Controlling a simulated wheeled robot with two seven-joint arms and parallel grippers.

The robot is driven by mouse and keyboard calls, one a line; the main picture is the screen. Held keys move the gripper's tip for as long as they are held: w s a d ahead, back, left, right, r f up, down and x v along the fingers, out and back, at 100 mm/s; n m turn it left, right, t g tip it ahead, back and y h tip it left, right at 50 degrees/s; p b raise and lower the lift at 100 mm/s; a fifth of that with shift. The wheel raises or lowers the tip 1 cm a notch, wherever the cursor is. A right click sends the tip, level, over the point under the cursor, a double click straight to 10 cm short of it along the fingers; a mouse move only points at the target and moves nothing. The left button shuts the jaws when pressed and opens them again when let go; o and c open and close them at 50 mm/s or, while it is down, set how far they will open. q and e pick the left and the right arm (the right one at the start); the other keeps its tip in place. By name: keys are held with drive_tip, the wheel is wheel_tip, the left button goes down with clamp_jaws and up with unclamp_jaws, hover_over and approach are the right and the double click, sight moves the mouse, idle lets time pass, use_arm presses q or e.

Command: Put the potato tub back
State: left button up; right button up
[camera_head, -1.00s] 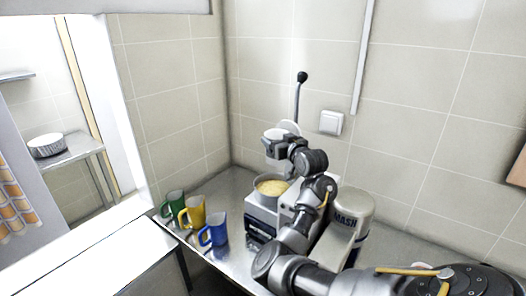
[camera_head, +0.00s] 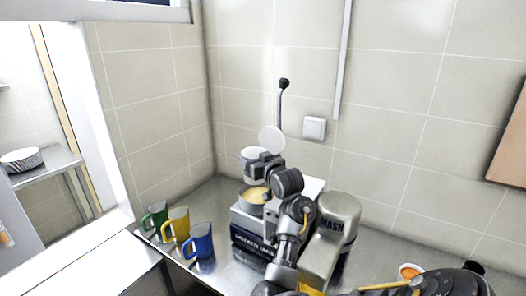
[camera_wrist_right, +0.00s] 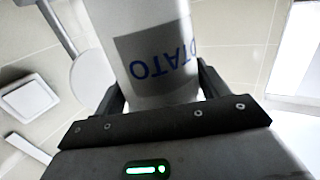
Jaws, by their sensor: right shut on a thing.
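The potato tub (camera_head: 249,154) is a pale container held above the pot (camera_head: 250,208), which has yellow contents. In the right wrist view the tub (camera_wrist_right: 155,60) fills the space between the fingers, and part of a blue "POTATO" label shows upside down. My right gripper (camera_head: 258,163) is shut on the tub, with a finger on each side of it in the wrist view. The gripper and wrist hide part of the tub and pot. I cannot tell whether the tub holds anything. My left gripper is not in view.
Green (camera_head: 156,219), yellow (camera_head: 179,224) and blue (camera_head: 202,243) mugs stand to the left on the steel counter. A wall switch (camera_head: 314,128) and lever (camera_head: 282,100) are behind.

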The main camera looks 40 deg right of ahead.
drive_tip(key=s+a+f+n+y+b, duration=0.1)
drive_tip(key=s+a+f+b, duration=0.1)
drive_tip(key=s+a+f, duration=0.4)
drive_tip(key=s+a+f+n+y+b, duration=0.1)
drive_tip(key=s+a+f+b, duration=0.2)
drive_tip(key=a, duration=1)
drive_tip(key=s+a+f+y+b, duration=0.2)
drive_tip(key=s+a+f+b, duration=0.1)
drive_tip(key=s+a+f, duration=0.5)
drive_tip(key=shift+s+a+f+n, duration=0.3)
drive_tip(key=shift+a+f+n, duration=0.1)
drive_tip(key=shift+a+f, duration=0.25)
